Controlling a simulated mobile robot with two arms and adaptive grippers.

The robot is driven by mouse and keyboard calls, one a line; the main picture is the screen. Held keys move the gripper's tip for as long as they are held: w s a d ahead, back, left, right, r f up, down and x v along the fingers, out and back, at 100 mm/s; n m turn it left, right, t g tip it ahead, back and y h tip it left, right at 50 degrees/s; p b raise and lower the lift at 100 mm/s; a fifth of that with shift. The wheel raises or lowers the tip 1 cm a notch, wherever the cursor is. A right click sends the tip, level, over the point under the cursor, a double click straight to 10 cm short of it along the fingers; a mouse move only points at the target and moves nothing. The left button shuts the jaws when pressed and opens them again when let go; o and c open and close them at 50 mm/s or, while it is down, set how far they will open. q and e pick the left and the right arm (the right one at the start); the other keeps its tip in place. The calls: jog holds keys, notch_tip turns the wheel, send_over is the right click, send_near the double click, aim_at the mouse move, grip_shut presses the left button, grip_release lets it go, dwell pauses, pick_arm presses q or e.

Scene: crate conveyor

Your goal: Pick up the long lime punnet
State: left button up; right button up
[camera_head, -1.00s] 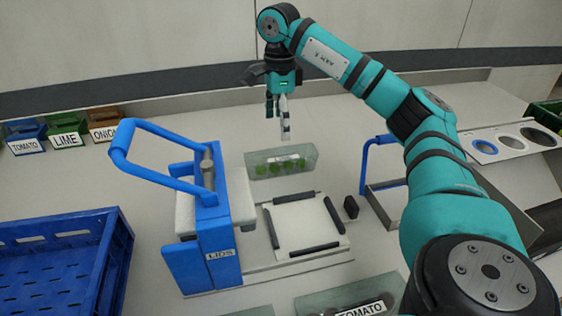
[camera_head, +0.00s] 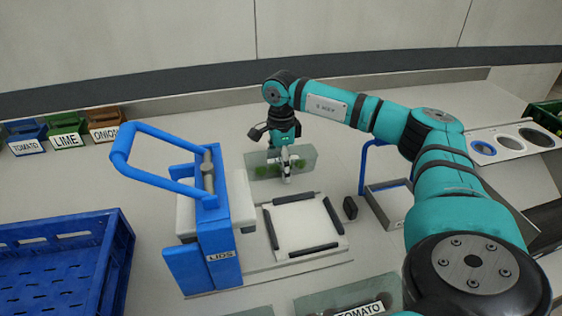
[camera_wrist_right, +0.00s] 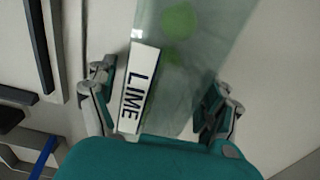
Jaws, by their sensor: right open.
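The long lime punnet (camera_head: 306,157) is a clear greenish tray with green limes inside. It stands on the worktop behind the white framed plate in the head view. In the right wrist view the punnet (camera_wrist_right: 190,60) lies between the fingers, with its white LIME label (camera_wrist_right: 138,88) facing the camera. My right gripper (camera_head: 286,171) is open and lowered at the punnet, hiding its middle in the head view. In the right wrist view the gripper (camera_wrist_right: 160,110) has one finger on each side of the punnet. Contact cannot be told. My left gripper is not in view.
A blue lid press (camera_head: 215,240) with a raised handle stands left of the white framed plate (camera_head: 300,228). A blue crate (camera_head: 60,230) is at the left. A TOMATO punnet (camera_head: 350,298) is at the front. Small labelled bins (camera_head: 68,125) stand at the back left.

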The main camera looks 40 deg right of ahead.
jog(key=c, duration=1.3)
